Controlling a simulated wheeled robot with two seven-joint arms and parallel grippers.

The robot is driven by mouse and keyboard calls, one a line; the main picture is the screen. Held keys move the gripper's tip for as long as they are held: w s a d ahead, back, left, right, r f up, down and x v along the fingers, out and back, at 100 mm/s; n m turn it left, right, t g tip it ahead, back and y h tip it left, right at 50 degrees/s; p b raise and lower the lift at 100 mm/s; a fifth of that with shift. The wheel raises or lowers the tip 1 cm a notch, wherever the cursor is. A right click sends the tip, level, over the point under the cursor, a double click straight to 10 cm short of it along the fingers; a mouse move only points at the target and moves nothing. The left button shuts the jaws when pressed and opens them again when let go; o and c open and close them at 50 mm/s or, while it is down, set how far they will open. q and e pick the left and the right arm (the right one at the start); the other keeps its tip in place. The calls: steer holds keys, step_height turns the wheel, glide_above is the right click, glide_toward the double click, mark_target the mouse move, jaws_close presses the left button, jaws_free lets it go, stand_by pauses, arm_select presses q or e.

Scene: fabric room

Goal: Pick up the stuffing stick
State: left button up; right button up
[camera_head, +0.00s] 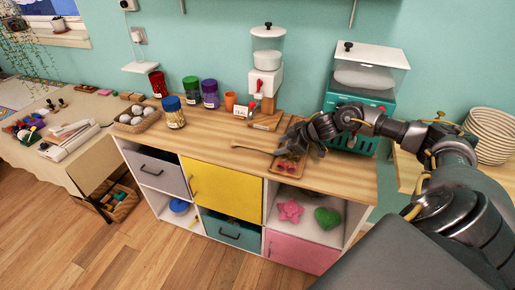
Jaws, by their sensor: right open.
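A thin light-brown wooden stick (252,148), which looks like the stuffing stick, lies flat on the wooden top of the cabinet (215,149). Its right end points toward my right gripper (289,150). My right arm comes in from the right, and its dark gripper is open over the counter, just right of the stick. I see nothing held in it. The gripper partly covers a small wooden tray (274,168) with small items in it. I cannot tell whether the fingers touch the tray. My left gripper is not in view.
Lidded jars (209,95) and a basket (137,118) stand at the left. The counter's front left is clear. Plates (491,133) are stacked far right.

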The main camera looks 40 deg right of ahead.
mark_target(272, 149)
steer(key=shift+p+x, duration=0.6)
steer(key=shift+x, duration=2.45)
steer(key=c, duration=1)
jaws_close()
steer(key=shift+r, duration=0.15)
